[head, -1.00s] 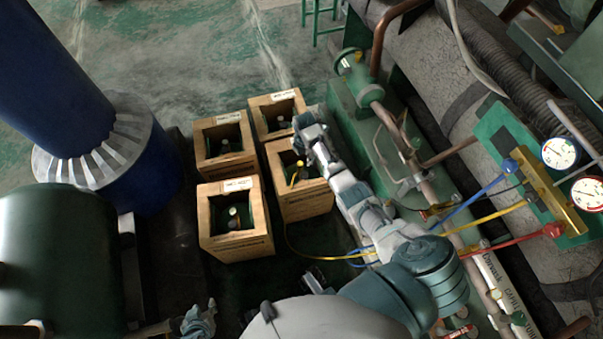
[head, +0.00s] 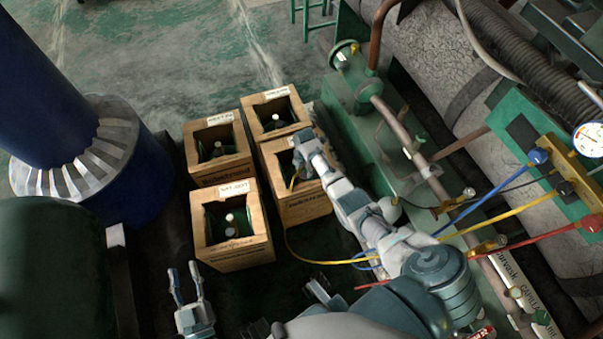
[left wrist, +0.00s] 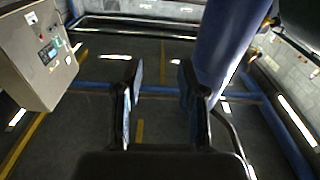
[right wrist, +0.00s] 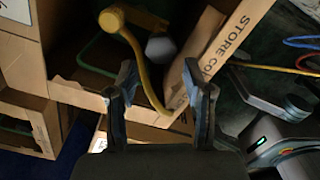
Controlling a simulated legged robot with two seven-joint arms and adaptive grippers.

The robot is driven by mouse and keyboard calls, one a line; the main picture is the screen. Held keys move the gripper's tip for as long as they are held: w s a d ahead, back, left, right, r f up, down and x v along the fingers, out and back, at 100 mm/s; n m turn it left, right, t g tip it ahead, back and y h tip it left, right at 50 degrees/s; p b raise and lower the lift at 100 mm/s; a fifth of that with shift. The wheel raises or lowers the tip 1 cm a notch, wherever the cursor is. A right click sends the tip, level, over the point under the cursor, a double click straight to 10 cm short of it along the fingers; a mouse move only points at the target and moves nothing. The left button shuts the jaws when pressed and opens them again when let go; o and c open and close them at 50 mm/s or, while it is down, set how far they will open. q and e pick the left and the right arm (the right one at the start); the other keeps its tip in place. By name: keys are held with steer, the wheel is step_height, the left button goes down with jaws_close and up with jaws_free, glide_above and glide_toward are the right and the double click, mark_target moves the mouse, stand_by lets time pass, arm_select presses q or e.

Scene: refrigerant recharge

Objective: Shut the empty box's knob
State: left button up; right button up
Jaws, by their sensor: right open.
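Several brown boxes stand together, each with a dark cylinder inside. The right-hand box (head: 303,208) has the yellow hose (head: 292,240) running into it. In the right wrist view, the hose (right wrist: 147,83) curves over this box (right wrist: 222,42) from a yellow fitting, beside a pale rounded knob (right wrist: 160,48). My right gripper (right wrist: 159,84) is open at the box's opening, apart from the knob; it partly covers that box in the head view (head: 300,158). My left gripper (head: 184,270) is open and empty in front of the front-left box. I cannot tell from labels which box is empty.
The front-left box (head: 240,254), back-left box (head: 222,172) and back-right box (head: 263,100) crowd around. A blue column (head: 125,160) stands left. Green machinery with pipes, a gauge manifold (head: 568,175) and coloured hoses lies right. Open floor lies behind the boxes.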

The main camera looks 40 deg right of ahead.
mark_target(305, 175)
steer(key=f+b, duration=0.1)
steer(key=f, duration=0.1)
steer(key=f+b, duration=0.1)
steer(key=f, duration=0.1)
steer(key=shift+d+f, duration=0.2)
steer(key=shift+f, duration=0.35)
steer(key=shift+a, duration=0.1)
arm_select(q)
step_height(305, 175, up, 6)
steer(key=s+t+h, duration=0.1)
steer(key=t, duration=0.4)
steer(key=shift+s+d+n, duration=0.2)
steer(key=shift+s+n, duration=0.1)
arm_select(e)
steer(key=shift+r, duration=0.15)
steer(key=c, duration=0.9)
